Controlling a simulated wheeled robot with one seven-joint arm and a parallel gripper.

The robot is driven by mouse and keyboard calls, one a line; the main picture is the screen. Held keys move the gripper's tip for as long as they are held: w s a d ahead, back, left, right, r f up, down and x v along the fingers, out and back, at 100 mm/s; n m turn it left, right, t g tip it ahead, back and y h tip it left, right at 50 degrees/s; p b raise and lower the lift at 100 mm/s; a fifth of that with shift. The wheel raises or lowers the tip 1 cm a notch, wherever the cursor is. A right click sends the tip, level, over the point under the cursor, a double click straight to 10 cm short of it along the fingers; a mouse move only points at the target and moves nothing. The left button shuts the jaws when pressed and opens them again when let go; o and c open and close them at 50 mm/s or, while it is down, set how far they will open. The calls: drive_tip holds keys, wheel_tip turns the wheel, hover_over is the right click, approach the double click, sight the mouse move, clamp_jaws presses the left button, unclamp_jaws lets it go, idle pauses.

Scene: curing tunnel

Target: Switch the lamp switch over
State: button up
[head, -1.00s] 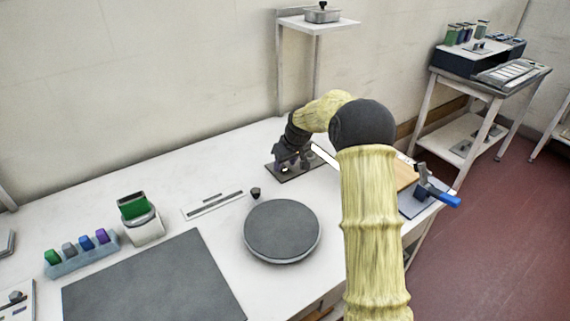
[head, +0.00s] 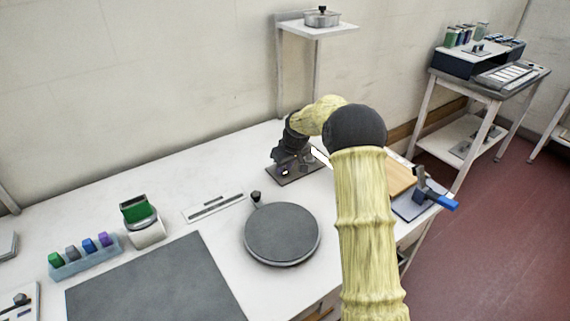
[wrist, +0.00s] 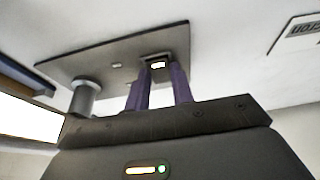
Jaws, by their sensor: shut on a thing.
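The lamp switch (wrist: 157,64) is a small part with a bright lit face on a dark plate (wrist: 95,62) in the wrist view. My gripper (wrist: 160,72) has its two purple fingers on either side of it, shut on the switch. A short grey cylinder (wrist: 85,97) stands on the same plate to the left. In the head view the plate (head: 312,172) lies at the back of the white bench, with my gripper (head: 284,168) over its left part. My wrist and fingers hide most of the switch there.
A round dark disc (head: 282,234) and a small black knob (head: 256,197) are in front of the plate. A blue-handled tool (head: 435,195) lies to the right beside a wooden board (head: 400,178). A shelf (head: 318,27) stands behind. A dark mat (head: 150,285) lies front left.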

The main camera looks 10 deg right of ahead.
drive_tip(key=shift+w+a+r+g+h+p, duration=0.15)
drive_tip(key=shift+g+p, duration=0.3)
drive_tip(key=shift+p, duration=0.95)
drive_tip(key=shift+w+r+g+h+p, duration=0.25)
drive_tip(key=shift+g+p, duration=0.2)
drive_tip(key=shift+p, duration=0.95)
drive_tip(key=shift+f+p, duration=0.2)
drive_tip(key=shift+p, duration=0.25)
drive_tip(key=o, duration=1)
drive_tip(key=r, duration=0.5)
drive_tip(key=s+r, duration=0.1)
drive_tip(key=r, duration=0.5)
drive_tip(key=s+d+r+b, duration=0.1)
drive_tip(key=r, duration=0.5)
drive_tip(key=shift+s, duration=0.1)
